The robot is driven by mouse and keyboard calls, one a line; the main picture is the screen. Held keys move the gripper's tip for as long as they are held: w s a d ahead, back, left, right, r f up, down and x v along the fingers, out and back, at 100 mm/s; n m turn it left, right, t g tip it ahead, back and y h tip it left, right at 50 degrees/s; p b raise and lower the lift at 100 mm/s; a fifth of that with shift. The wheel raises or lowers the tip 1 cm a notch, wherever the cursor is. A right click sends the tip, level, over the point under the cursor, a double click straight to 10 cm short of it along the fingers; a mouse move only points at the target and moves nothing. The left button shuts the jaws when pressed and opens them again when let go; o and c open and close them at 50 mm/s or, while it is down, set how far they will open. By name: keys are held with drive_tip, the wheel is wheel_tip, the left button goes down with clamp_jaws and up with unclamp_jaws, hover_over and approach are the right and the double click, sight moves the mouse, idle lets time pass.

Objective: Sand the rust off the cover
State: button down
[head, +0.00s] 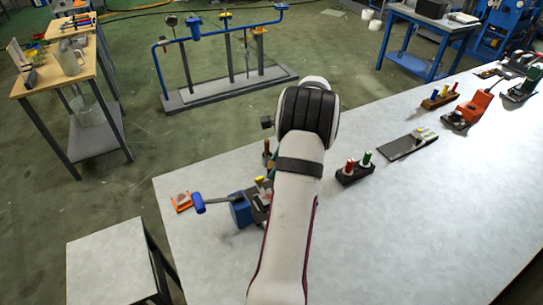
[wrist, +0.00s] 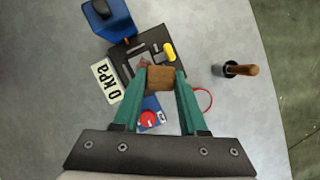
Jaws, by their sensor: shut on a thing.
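In the wrist view, my gripper (wrist: 163,73) has green fingers shut on a brown, rough-looking sanding block (wrist: 160,80). The block is over the near part of a dark fixture (wrist: 126,52), which has a yellow piece on its right. A small pinkish-brown patch, possibly the rusty cover, shows just left of the block; the block and fingers hide part of that area. I cannot tell whether the block touches it. In the head view, my arm covers the gripper and much of the fixture.
A brown-handled tool (wrist: 240,70) stands to the right. An orange tray (head: 181,202) lies near the table's left edge. Red and green pieces stand in a black holder (head: 354,175).

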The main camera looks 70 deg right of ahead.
drive_tip(key=shift+s+a+f+n+g+y, duration=0.2)
drive_tip(key=shift+a+f+n+y, duration=0.15)
drive_tip(key=shift+f+n, duration=0.75)
drive_tip(key=shift+s+a+f+n+g+y, duration=0.2)
drive_tip(key=shift+a+f+n+y, duration=0.15)
drive_tip(key=shift+f+n, duration=0.8)
drive_tip(key=shift+s+a+f+n+g+y, duration=0.3)
drive_tip(key=shift+f+n, duration=0.35)
drive_tip(key=shift+f, duration=0.85)
drive_tip(key=shift+w+a+r, duration=0.1)
drive_tip(key=shift+w+a, duration=1.85)
drive_tip(key=shift+s+d, duration=2)
wheel_tip(320, 180, up, 8)
drive_tip(key=shift+r, duration=0.1)
